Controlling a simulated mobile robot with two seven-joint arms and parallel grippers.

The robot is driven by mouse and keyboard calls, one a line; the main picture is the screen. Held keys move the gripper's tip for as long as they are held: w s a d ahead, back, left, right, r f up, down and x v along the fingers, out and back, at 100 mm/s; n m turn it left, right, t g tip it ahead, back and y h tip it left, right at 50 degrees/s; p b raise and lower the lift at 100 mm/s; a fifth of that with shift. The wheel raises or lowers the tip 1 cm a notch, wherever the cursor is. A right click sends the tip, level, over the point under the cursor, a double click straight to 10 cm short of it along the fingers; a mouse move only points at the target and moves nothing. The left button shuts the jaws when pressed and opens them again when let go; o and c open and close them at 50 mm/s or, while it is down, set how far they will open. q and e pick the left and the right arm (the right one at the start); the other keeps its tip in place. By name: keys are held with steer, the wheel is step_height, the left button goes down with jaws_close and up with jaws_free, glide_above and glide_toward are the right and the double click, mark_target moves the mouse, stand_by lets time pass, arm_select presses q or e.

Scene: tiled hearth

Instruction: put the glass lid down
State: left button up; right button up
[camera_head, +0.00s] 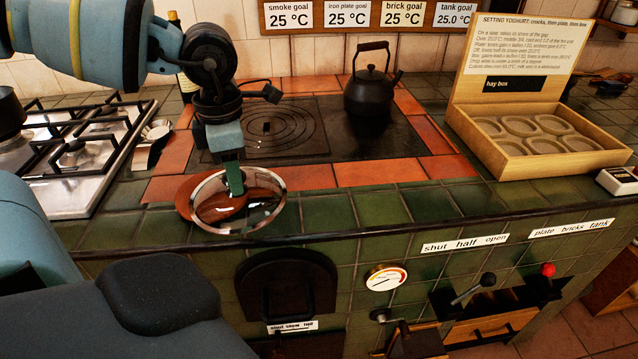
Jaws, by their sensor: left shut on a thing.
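The glass lid (266,211) is a clear round disc with a shiny metal rim, near the front edge of the green tiled counter. My left gripper (234,184) points down from above and is shut on the lid at its middle, hiding the knob. The lid looks roughly level. A reddish-brown round piece (184,197) shows under and to the left of the lid. I cannot tell whether the lid touches it or hangs just above. My right gripper is not in view.
A black kettle (371,88) stands on the iron plate (393,140), right of the ringed hob (268,128). A gas stove (75,155) is at left. The hay box (547,167) stands open at right. Green tiles (375,207) right of the lid are clear.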

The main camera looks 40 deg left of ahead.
arm_select(q)
steer(key=shift+w+d+f, duration=0.85)
steer(key=shift+w+d, duration=0.05)
steer(key=shift+w, duration=1.6)
steer(key=shift+w+d+f, duration=0.8)
steer(key=shift+w+d, duration=0.1)
steer(key=shift+w, duration=1.6)
steer(key=shift+w+d+f, duration=0.85)
steer(key=shift+w+d, duration=0.05)
steer(key=shift+w, duration=1.6)
steer(key=shift+b, duration=0.3)
steer(key=o, duration=0.5)
steer(key=shift+f, duration=0.25)
steer(key=o, duration=0.5)
steer(key=shift+r, duration=0.1)
steer(key=shift+c, duration=0.2)
steer(key=shift+r, duration=0.1)
step_height(320, 180, up, 12)
